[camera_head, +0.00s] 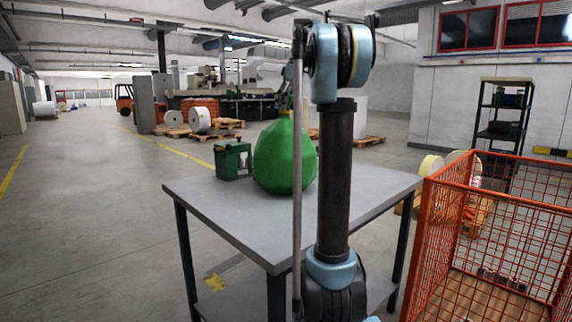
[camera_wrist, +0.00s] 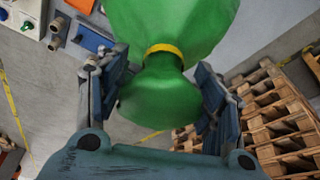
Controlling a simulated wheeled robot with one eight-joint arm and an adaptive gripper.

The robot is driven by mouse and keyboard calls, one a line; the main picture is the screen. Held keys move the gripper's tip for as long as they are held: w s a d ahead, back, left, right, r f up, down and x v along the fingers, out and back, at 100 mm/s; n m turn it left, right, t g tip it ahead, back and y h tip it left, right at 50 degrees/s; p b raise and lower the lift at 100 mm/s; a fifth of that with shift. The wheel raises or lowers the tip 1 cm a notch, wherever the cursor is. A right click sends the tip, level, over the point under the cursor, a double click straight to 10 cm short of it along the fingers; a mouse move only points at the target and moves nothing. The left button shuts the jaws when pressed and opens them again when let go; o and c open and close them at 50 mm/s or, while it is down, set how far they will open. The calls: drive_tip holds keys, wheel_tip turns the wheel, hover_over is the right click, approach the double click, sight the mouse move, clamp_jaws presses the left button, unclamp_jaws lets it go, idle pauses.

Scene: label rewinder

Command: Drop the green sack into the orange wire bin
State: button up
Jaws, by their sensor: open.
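The green sack (camera_head: 284,157) stands upright on the grey table (camera_head: 240,215), partly behind my arm in the head view. In the wrist view the green sack (camera_wrist: 170,30) has a yellow tie around its neck, and its gathered top lies between the two fingers of my gripper (camera_wrist: 160,95). The fingers are open, one on each side of the neck; I cannot tell whether either touches it. The orange wire bin (camera_head: 428,245) stands at the right of the table, with a mesh wall and a brown floor.
A small green machine (camera_head: 232,160) stands on the table just left of the sack. A black shelf rack (camera_head: 503,125) stands behind the bin. In the wrist view, wooden pallets (camera_wrist: 285,125) lie on the floor at the right. Open floor lies left of the table.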

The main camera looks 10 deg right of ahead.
drive_tip(key=shift+x, duration=1)
clamp_jaws()
